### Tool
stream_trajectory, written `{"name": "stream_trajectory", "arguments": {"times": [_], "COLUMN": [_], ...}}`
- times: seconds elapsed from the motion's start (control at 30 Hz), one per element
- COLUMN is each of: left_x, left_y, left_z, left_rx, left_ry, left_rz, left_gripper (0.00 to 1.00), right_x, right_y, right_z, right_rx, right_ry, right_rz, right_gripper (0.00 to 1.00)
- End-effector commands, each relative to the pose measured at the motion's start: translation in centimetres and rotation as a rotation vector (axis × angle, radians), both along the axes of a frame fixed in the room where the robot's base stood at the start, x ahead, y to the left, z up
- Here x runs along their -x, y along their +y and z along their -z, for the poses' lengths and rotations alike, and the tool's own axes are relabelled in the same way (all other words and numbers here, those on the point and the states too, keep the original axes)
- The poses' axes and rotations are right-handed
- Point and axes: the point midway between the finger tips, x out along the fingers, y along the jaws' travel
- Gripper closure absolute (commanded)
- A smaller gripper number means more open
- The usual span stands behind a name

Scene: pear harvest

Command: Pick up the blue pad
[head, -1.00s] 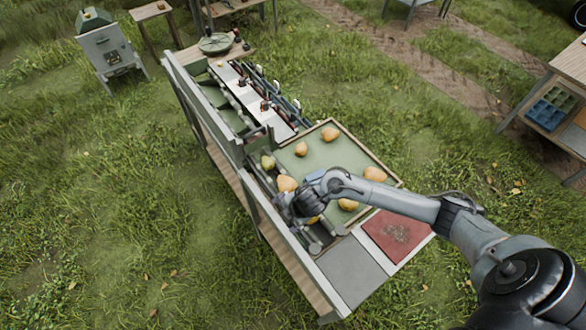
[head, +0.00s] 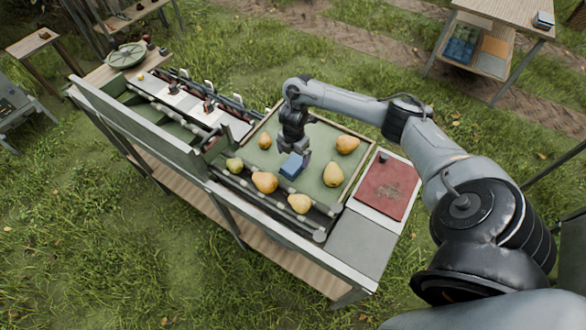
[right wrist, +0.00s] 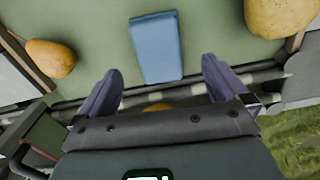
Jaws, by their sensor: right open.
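The blue pad (head: 292,165) lies on the green bed of the wooden-rimmed tray (head: 350,187), among pears. In the right wrist view the pad (right wrist: 157,47) is a plain blue block beyond my fingertips, roughly centred between them. My right gripper (head: 295,152) hangs over the tray, pointing down close to the pad, and partly covers it in the head view. In the right wrist view its two fingers (right wrist: 160,75) stand wide apart with nothing between them; I cannot tell the exact height gap. My left gripper is not in view.
Pears lie around the pad, including one at right (head: 334,174) and one at front left (head: 265,182). A roller lane runs along the tray's front edge. A red mat (head: 384,190) lies right of the tray. A side table (head: 508,12) stands at the upper right.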

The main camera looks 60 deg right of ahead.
Motion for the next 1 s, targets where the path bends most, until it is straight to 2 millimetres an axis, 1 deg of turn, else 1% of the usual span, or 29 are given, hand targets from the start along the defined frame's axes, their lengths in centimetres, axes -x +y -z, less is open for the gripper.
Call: {"name": "stream_trajectory", "arguments": {"times": [0.03,0.27,0.37,0.43,0.6,0.73,0.93,0.97,1.0], "left_x": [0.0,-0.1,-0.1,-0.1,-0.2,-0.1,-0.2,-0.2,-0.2], "left_y": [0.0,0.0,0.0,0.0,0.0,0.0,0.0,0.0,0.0], "left_z": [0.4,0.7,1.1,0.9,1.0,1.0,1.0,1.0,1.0], "left_rx": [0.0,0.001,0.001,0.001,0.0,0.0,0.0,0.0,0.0], "left_ry": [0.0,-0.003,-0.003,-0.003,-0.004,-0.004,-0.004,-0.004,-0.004], "left_rz": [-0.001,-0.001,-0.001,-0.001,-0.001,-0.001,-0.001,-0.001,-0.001], "left_gripper": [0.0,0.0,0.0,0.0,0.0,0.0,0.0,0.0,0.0], "right_x": [0.0,0.0,0.1,0.1,0.1,0.0,0.0,0.0,0.0], "right_y": [0.0,0.0,0.0,0.0,-0.1,-0.1,-0.1,-0.1,-0.1], "right_z": [0.6,1.7,3.0,3.8,5.6,6.2,6.2,6.2,6.2], "right_rx": [-0.002,-0.001,-0.002,-0.001,0.0,0.0,0.001,0.001,0.001], "right_ry": [0.0,0.0,0.003,0.002,0.001,-0.001,-0.001,-0.001,-0.001], "right_rz": [0.002,0.001,0.003,0.003,0.001,0.001,0.0,0.0,0.0], "right_gripper": [0.0,0.0,0.0,0.0,0.0,0.0,0.0,0.03,0.09]}}
